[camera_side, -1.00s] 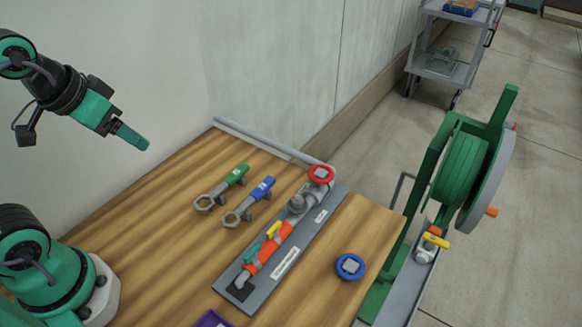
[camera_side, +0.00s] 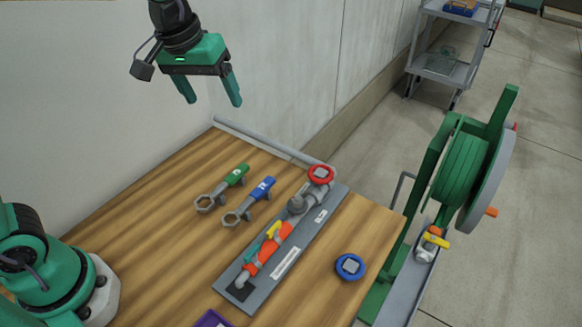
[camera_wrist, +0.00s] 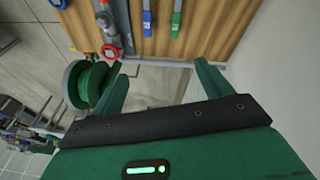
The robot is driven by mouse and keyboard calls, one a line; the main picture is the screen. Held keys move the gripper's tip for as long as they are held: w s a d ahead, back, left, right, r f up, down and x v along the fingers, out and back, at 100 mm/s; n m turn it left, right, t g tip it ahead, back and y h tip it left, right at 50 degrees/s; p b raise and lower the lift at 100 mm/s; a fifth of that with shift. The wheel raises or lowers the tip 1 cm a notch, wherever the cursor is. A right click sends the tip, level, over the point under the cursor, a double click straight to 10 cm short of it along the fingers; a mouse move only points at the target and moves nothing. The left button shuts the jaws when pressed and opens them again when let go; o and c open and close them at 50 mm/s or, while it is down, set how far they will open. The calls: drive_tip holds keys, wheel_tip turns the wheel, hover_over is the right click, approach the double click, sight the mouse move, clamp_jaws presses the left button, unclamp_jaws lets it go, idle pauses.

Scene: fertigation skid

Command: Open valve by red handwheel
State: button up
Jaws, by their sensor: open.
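The red handwheel (camera_side: 320,174) sits at the far end of the grey pipe assembly, which is mounted on a grey plate (camera_side: 262,284) on the wooden table. The handwheel also shows in the wrist view (camera_wrist: 110,51), up and left of my fingers. My gripper (camera_side: 213,102) is open and empty, high above the back of the table, left of the handwheel and well apart from it. Its two green fingers point down in the side view and also show in the wrist view (camera_wrist: 160,85).
A green-handled wrench (camera_side: 234,176) and a blue-handled wrench (camera_side: 261,190) lie left of the plate. A loose blue handwheel (camera_side: 350,267) lies to its right. A purple item (camera_side: 212,319) is at the front edge. A green hose reel (camera_side: 462,170) stands beyond the table's right edge.

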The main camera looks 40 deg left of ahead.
drive_tip(key=w+d+f+n+g, duration=0.2)
drive_tip(key=w+d+f, duration=0.3)
drive_tip(key=w+d, duration=0.3)
drive_tip(key=n+g, duration=0.1)
drive_tip(key=n, duration=0.1)
hover_over(321, 173)
drive_tip(key=shift+y, duration=0.3)
wheel_tip(321, 173, down, 7)
drive_tip(key=shift+f, duration=0.1)
drive_tip(key=shift+f, duration=3.85)
drive_tip(key=c, duration=1.1)
drive_tip(key=shift+o, duration=0.2)
